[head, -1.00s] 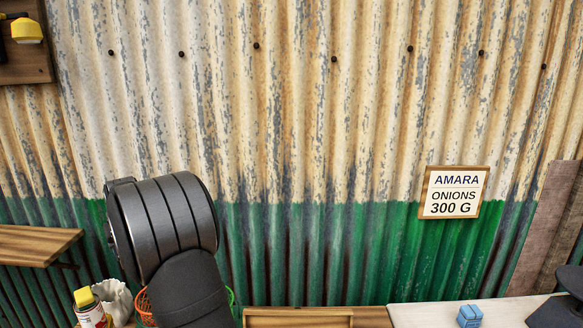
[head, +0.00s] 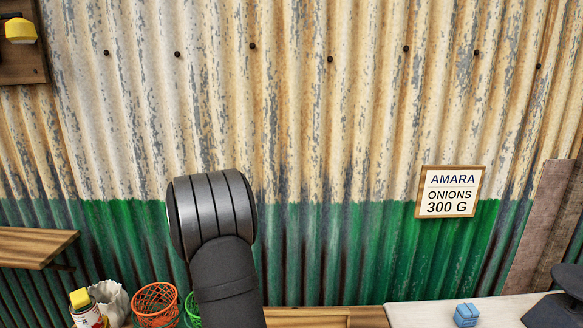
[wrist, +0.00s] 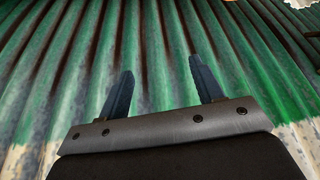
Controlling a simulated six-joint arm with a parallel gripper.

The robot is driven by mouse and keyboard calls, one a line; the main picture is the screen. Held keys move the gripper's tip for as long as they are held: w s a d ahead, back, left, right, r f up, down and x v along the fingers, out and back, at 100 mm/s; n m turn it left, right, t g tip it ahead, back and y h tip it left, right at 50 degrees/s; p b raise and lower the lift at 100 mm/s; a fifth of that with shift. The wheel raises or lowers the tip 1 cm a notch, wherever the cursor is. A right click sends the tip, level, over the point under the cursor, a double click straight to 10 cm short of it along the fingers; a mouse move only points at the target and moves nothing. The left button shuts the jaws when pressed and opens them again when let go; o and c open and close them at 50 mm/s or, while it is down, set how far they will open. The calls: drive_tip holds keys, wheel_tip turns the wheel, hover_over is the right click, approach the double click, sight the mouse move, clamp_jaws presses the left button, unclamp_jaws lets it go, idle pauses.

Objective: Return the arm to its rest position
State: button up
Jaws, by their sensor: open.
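My gripper (wrist: 160,90) shows in the wrist view with its two dark fingers apart and nothing between them. Behind the fingers is the green and cream corrugated wall (wrist: 150,40). In the head view my dark arm rises from the bottom edge, left of the middle, in front of the wall (head: 330,130). My gripper itself cannot be made out in the head view.
An orange basket (head: 156,304) and a green basket (head: 192,310) stand close to my arm's left. A yellow-capped bottle (head: 86,310) and a pale crumpled container (head: 110,300) are further left. A blue block (head: 466,315) lies at right, below a sign (head: 450,192).

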drive_tip(key=w+d+f+m+h, duration=0.1)
drive_tip(key=w+d+f+m, duration=0.1)
drive_tip(key=d, duration=1)
drive_tip(key=w+d+f+m+h, duration=0.1)
drive_tip(key=w+d+f+m, duration=0.1)
drive_tip(key=d, duration=1.1)
drive_tip(key=w+d+f+m+h, duration=0.1)
drive_tip(key=w+d+f+m, duration=0.1)
drive_tip(key=d, duration=1.1)
drive_tip(key=w+m, duration=0.1)
drive_tip(key=m, duration=0.1)
drive_tip(key=shift+d+f+m, duration=0.15)
drive_tip(key=shift+f+m, duration=0.05)
drive_tip(key=shift+m, duration=0.1)
